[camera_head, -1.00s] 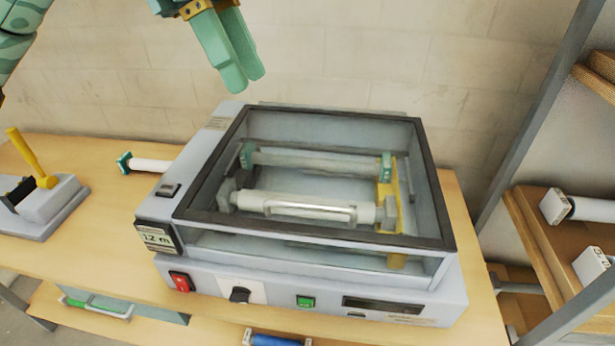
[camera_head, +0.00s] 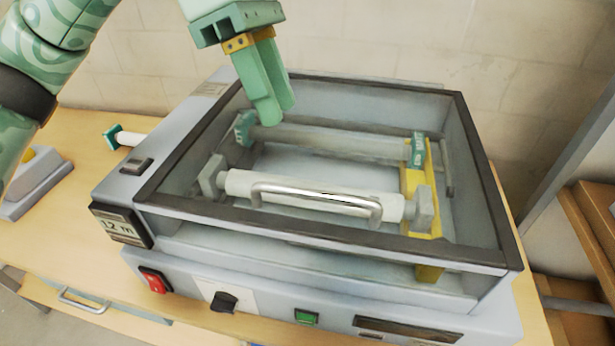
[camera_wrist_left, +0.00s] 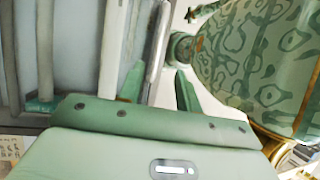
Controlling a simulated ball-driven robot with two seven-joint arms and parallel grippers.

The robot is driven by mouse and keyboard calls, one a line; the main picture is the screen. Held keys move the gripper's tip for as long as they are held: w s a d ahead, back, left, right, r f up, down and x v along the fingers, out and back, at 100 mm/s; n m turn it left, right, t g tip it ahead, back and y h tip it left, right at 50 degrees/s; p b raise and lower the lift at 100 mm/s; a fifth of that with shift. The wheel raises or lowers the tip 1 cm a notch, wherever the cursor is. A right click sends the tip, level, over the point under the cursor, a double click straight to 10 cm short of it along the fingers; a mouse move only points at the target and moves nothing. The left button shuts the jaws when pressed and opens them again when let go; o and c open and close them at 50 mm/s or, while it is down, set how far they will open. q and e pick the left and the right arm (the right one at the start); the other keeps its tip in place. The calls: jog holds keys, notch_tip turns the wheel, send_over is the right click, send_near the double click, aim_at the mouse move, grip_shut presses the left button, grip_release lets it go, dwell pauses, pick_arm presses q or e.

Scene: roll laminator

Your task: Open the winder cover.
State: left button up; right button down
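The winder cover (camera_head: 380,242) is a clear panel in a dark frame, lying shut on the grey laminator (camera_head: 330,305). Its silver bar handle (camera_head: 315,197) runs along the front part of the cover. My left gripper (camera_head: 272,112) points down above the cover's back left part, behind and left of the handle, and holds nothing. In the left wrist view its two fingers (camera_wrist_left: 159,75) stand apart. A pale bar, probably the handle (camera_wrist_left: 158,45), shows between them there, but I cannot tell the depth gap. My right gripper is not in view.
Rollers and a yellow bracket (camera_head: 428,215) show through the cover. A red switch (camera_head: 154,281), a dark knob (camera_head: 223,302) and a green button (camera_head: 306,317) sit on the front. A wooden shelf (camera_head: 590,235) stands at the right. The space above the cover's right is clear.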

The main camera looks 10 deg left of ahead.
aim_at(312, 191)
pick_arm(q)
jog(key=b+x, duration=0.1)
jog(key=x, duration=0.9)
jog(key=shift+w+f, duration=0.15)
jog(key=shift+f, duration=0.1)
jog(key=shift+r, duration=0.1)
grip_shut()
